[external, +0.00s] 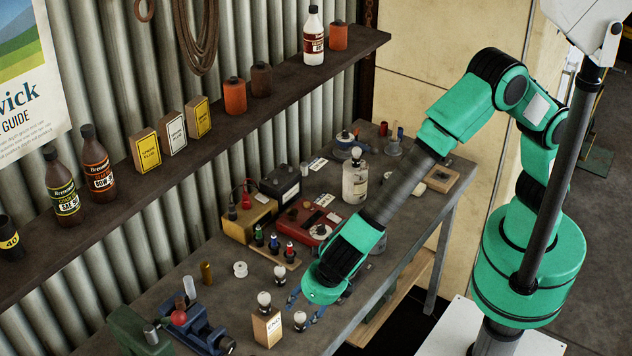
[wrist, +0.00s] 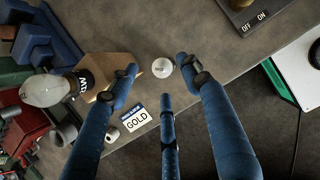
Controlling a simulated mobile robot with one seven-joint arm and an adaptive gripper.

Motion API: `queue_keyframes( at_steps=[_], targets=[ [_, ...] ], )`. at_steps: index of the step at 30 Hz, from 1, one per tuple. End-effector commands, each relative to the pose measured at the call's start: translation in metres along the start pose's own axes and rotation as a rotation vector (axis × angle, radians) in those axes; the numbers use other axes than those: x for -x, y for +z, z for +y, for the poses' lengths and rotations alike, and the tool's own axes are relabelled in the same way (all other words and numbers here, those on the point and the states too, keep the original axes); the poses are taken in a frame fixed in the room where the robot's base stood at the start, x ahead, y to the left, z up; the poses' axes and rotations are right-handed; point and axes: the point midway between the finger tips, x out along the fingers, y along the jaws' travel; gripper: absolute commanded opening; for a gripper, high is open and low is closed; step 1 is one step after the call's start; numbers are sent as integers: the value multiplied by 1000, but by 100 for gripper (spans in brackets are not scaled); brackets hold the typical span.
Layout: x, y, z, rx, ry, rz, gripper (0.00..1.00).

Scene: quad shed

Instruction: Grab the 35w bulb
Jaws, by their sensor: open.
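Several pale bulbs stand near my gripper, and I cannot tell for sure which is the 35w one. One small round white bulb (wrist: 163,67) shows between my fingertips in the wrist view, with faint print on top; it seems to be the low bulb (external: 300,318) in the external view.
A blue vise (external: 190,325) is at left, and a red meter (external: 305,220) is behind. The bench edge is close by.

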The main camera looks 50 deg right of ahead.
Motion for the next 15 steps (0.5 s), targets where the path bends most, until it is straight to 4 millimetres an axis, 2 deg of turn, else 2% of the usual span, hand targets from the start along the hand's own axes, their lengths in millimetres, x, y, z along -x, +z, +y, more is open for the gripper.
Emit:
queue_keyframes(
  at_steps=[7,15],
  targets=[
    [-10,0,-1,0,-1,0,48],
    [-41,-1,-2,-1,-1,1,48]
  ],
)
